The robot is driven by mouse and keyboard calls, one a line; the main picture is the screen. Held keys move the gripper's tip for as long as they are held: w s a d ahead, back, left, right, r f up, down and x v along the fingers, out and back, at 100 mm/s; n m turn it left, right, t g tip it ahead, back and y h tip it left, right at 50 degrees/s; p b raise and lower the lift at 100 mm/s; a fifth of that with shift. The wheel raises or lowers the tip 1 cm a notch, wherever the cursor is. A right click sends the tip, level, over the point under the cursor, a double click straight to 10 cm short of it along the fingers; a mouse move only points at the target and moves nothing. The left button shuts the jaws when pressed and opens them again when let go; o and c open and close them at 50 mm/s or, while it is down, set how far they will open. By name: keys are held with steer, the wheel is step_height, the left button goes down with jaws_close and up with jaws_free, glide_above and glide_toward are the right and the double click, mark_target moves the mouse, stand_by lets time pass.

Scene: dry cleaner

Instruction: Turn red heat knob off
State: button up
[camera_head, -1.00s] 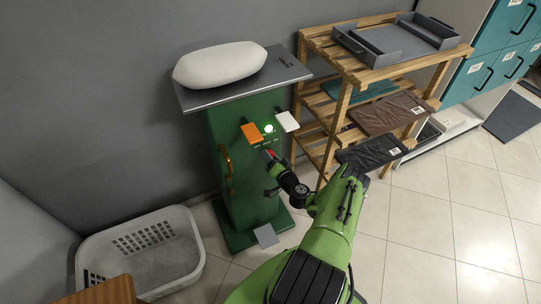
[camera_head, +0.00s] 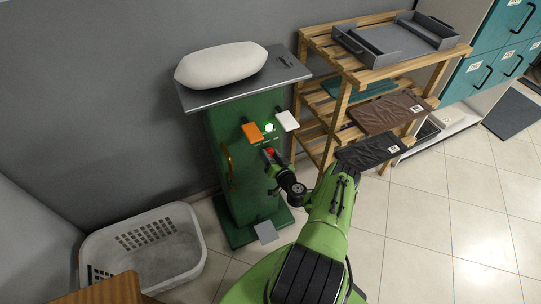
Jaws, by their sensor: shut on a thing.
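The red heat knob (camera_head: 269,151) is on the front of the green cabinet (camera_head: 233,132), below a lit green-white lamp (camera_head: 269,128). My gripper (camera_head: 271,157) is at the knob and shut on it; the fingertips are small and partly hidden by the wrist. The knob's exact turn angle is too small to tell. An orange tag (camera_head: 251,132) and a white tag (camera_head: 287,121) stick out on either side of the lamp.
A white pillow-like pad (camera_head: 221,64) lies on the cabinet's grey top. A wooden rack (camera_head: 344,100) with folded garments stands close on the right. A white basket (camera_head: 146,250) is on the floor at the left.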

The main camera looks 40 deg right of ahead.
steer(key=shift+f, duration=0.1)
steer(key=o, duration=1)
steer(key=shift+o, duration=0.2)
steer(key=p+v, duration=0.6)
steer(key=v, duration=1)
steer(key=shift+w+a, duration=0.1)
